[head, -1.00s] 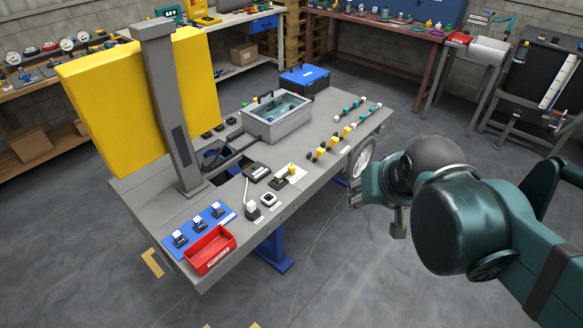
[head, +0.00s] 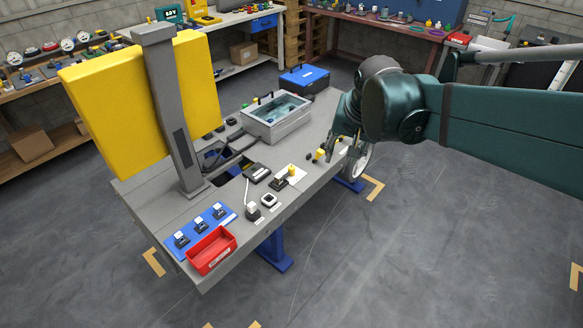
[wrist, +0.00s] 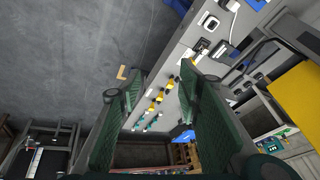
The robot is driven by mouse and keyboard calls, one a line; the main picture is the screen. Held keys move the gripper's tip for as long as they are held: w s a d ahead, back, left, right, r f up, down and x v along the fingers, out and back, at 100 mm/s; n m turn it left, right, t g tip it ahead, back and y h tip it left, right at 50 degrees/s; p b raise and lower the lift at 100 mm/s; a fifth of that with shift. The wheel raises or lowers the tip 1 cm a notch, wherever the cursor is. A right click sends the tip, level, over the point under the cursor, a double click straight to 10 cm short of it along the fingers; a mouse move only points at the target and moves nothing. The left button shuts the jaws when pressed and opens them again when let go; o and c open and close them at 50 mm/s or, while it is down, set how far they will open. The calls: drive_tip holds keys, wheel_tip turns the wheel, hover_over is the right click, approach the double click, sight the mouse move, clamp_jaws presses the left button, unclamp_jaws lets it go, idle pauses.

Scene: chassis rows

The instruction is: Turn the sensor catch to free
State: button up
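No label I can read tells which part is the sensor catch. On the grey bench (head: 150,208), a small yellow-topped part (head: 291,170) sits on a pale plate near the front edge. My gripper (head: 333,150) is over the right end of the bench, covering much of the row of yellow and teal parts. In the wrist view my gripper (wrist: 162,82) is open and empty, with yellow parts (wrist: 160,93) showing between its fingers.
A grey box with a clear window (head: 277,117) stands behind the row, with a blue case (head: 304,79) beyond. A grey post (head: 170,110) and yellow panel (head: 105,110) rise at left. A red bin (head: 210,250) and blue tray (head: 201,228) lie at front left.

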drive_tip(key=w+a+f+m+g+p, duration=0.1)
drive_tip(key=w+a+f+m, duration=0.15)
drive_tip(key=w, duration=0.85)
drive_tip(key=m+g+p, duration=0.3)
drive_tip(key=m+p, duration=0.1)
drive_tip(key=m, duration=0.1)
hover_over(291, 167)
drive_tip(key=f, duration=2.4)
drive_tip(key=shift+s+d, duration=0.15)
drive_tip(key=shift+d, duration=0.1)
drive_tip(key=shift+a+f+g, duration=0.15)
drive_tip(key=shift+f+g, duration=0.15)
drive_tip(key=shift+f, duration=0.25)
drive_tip(key=shift+f, duration=0.15)
drive_tip(key=shift+f+b, duration=0.75)
drive_tip(key=shift+f, duration=3.05)
